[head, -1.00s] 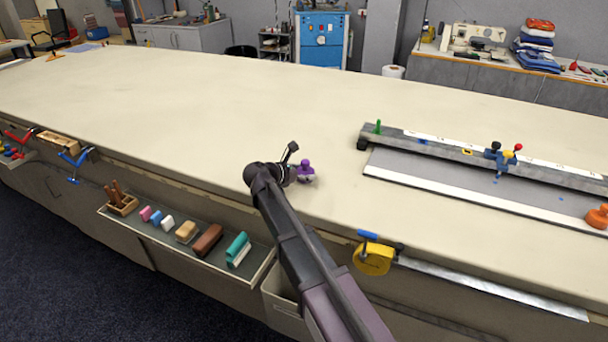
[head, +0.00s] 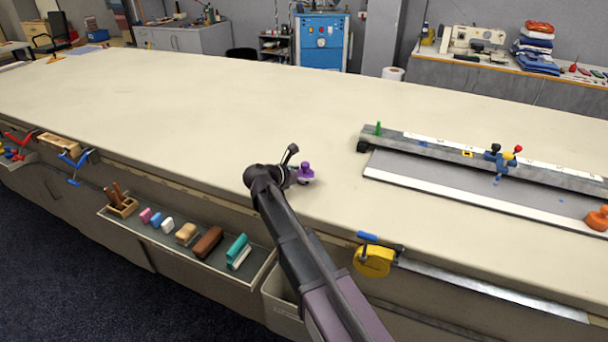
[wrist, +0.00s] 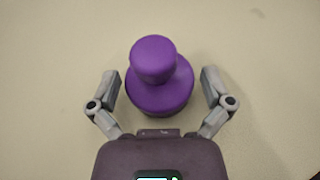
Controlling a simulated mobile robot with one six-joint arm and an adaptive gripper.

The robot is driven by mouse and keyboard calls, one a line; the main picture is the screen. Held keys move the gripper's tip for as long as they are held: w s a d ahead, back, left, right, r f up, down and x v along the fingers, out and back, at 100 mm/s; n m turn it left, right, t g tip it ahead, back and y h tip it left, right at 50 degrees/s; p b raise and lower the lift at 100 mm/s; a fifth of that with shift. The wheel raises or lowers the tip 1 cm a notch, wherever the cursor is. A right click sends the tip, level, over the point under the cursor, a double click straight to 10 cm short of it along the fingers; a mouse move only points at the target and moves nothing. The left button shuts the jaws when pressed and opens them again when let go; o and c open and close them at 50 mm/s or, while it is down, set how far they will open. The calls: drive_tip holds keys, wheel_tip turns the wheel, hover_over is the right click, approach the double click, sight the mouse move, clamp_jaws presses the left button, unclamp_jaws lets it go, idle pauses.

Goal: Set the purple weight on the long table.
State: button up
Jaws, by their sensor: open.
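The purple weight (head: 306,171) has a wide round base and a smaller knob on top. It stands upright on the cream surface of the long table (head: 220,110), near the front edge. In the wrist view the purple weight (wrist: 158,80) sits between the two spread fingers of my gripper (wrist: 160,88). A gap of bare table shows between the weight and each finger. My gripper (head: 304,180) is open and low at the table, mostly hidden behind my arm in the head view.
A metal rail with a grey plate (head: 440,180) lies to the right, with an orange weight (head: 597,217) at its end. A yellow tape roll (head: 373,260) hangs at the front edge. A tray of blocks (head: 250,275) is below the edge. The table's middle is clear.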

drive_tip(key=p+v, duration=0.4)
drive_tip(key=v, duration=0.6)
drive_tip(key=shift+s+r, duration=0.1)
drive_tip(key=shift+r, duration=0.1)
drive_tip(key=shift+v, duration=0.9)
drive_tip(key=shift+f, duration=0.1)
drive_tip(key=shift+p, duration=0.3)
